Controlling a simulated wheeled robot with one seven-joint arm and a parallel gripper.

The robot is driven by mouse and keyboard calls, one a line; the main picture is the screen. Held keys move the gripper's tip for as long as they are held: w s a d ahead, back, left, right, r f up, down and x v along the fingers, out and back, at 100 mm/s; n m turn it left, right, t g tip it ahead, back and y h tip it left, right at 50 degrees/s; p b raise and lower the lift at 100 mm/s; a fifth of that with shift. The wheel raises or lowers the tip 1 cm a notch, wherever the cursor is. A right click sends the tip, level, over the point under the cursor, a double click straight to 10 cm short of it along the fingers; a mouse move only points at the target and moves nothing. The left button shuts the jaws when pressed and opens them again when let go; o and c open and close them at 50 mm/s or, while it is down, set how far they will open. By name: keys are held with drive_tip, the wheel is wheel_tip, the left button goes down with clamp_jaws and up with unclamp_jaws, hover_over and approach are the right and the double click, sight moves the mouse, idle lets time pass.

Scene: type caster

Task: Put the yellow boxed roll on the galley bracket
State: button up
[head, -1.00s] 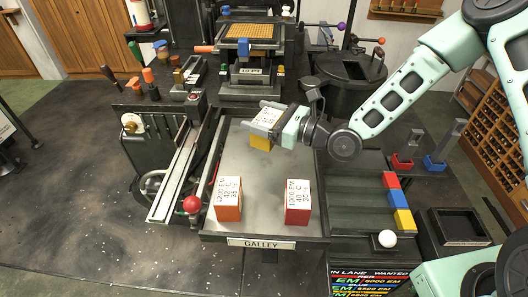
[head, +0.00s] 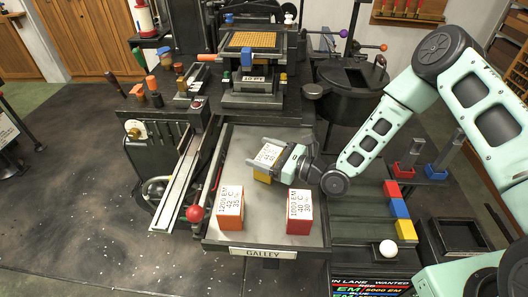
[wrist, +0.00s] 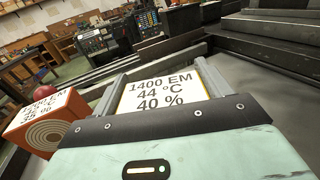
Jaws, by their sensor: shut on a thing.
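The yellow boxed roll (head: 263,178) has a white top label, which reads 1400 EM, 44 °C, 40 % in the wrist view (wrist: 162,92). My gripper (head: 268,160) is shut on it, one finger on each side. It is over the grey metal tray with the GALLEY plate (head: 234,152), behind the two other boxes. I cannot tell whether its underside touches the tray. My gripper hides part of the box. No separate bracket can be made out.
An orange box (head: 230,213) and a red box (head: 299,219) stand near the tray's front edge, with bare tray between them. A red ball knob (head: 195,213) is at the tray's left. Red, blue and yellow blocks (head: 398,209) lie at the right.

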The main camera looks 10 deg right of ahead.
sight(278, 158)
drive_tip(key=shift+f, duration=0.15)
drive_tip(key=o, duration=0.9)
drive_tip(key=b+v, duration=0.2)
drive_tip(key=v, duration=0.4)
drive_tip(key=shift+s+d, duration=0.45)
drive_tip(key=shift+d, duration=0.15)
